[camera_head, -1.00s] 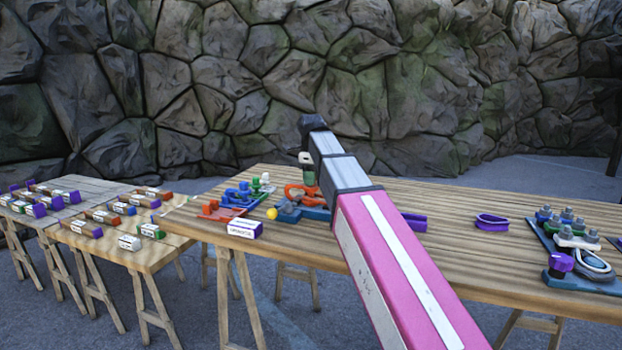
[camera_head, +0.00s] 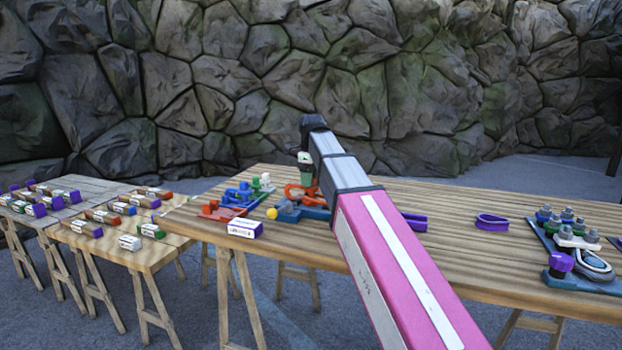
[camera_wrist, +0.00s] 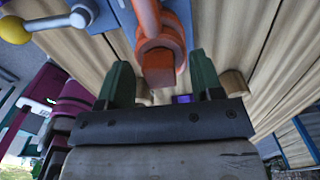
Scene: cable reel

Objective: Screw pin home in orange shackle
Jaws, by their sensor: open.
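The orange shackle (camera_head: 300,190) stands on a blue base on the large table, just left of my arm in the head view. In the wrist view the orange shackle (camera_wrist: 160,22) comes down from the top. Its lower end, a ring with a blocky orange piece (camera_wrist: 158,68), lies between and slightly beyond my green fingertips. I cannot tell whether that blocky piece is the pin. My gripper (camera_wrist: 162,82) is open, with a gap on each side of the piece. In the head view my gripper (camera_head: 306,172) is small and mostly hidden by my arm.
A yellow ball (camera_head: 272,213) on a grey rod is beside the shackle; it also shows in the wrist view (camera_wrist: 14,30). A white-and-purple box (camera_head: 245,228) stands at the table's front edge. A purple loop (camera_head: 491,222) lies right. The table's middle right is largely clear.

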